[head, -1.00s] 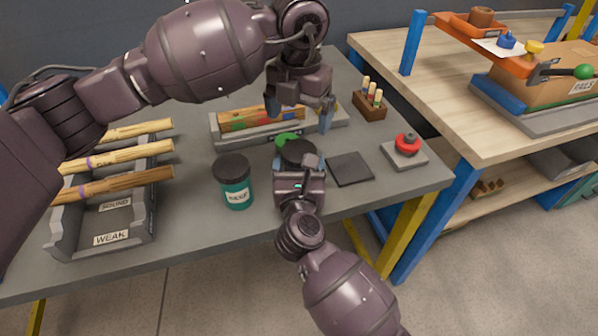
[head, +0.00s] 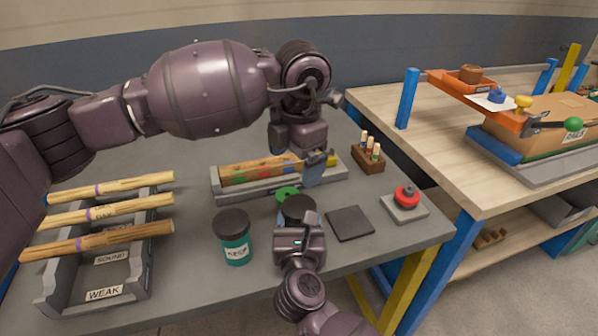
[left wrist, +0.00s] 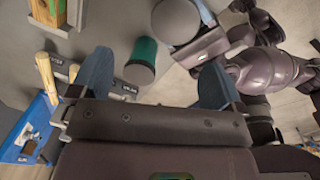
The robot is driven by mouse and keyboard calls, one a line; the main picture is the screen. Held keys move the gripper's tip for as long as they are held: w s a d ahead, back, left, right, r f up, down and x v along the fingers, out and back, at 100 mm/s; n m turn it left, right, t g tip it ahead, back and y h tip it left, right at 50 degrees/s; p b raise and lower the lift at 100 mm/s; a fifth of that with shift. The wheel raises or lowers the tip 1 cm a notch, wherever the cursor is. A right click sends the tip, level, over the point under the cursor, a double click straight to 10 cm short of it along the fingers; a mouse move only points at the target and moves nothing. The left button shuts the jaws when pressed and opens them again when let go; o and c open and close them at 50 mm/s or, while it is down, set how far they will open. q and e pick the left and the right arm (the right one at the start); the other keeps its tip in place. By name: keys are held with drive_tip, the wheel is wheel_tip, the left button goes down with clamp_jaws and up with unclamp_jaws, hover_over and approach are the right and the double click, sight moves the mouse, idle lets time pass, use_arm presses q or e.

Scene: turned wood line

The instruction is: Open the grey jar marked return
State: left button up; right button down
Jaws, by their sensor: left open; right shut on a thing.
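A jar with a dark lid (head: 298,208) stands on the grey bench in the head view. My right gripper (head: 299,224) is shut on it from the front and hides its body and any label. In the left wrist view its round dark lid (left wrist: 176,20) shows on top. A teal jar (head: 236,246) with a dark lid and a white label stands to the left.
A green round thing (head: 287,193) is close behind the held jar. A dark square pad (head: 350,223) and a red button (head: 406,196) are to the right. A grey tray (head: 130,284) carries wooden spindles at left. A long painted block (head: 262,170) is behind.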

sight(299, 206)
use_arm(q)
drive_tip(key=m, duration=1)
drive_tip(key=f+m, duration=0.1)
drive_tip(key=m, duration=0.4)
drive_tip(key=shift+s+a, duration=0.1)
drive_tip(key=shift+s, duration=0.1)
drive_tip(key=m, duration=0.4)
drive_tip(key=shift+s+f, duration=0.1)
drive_tip(key=shift+f, duration=0.2)
drive_tip(key=m, duration=0.4)
drive_tip(key=shift+s+d+f+g, duration=0.1)
drive_tip(key=shift+d+f+g, duration=0.1)
drive_tip(key=shift+g, duration=0.1)
drive_tip(key=m, duration=0.4)
drive_tip(key=shift+d+h, duration=0.15)
drive_tip(key=shift+h, duration=0.15)
drive_tip(key=m, duration=0.3)
drive_tip(key=shift+d+m, duration=0.1)
drive_tip(key=shift+m, duration=0.3)
drive_tip(key=shift+f, duration=4)
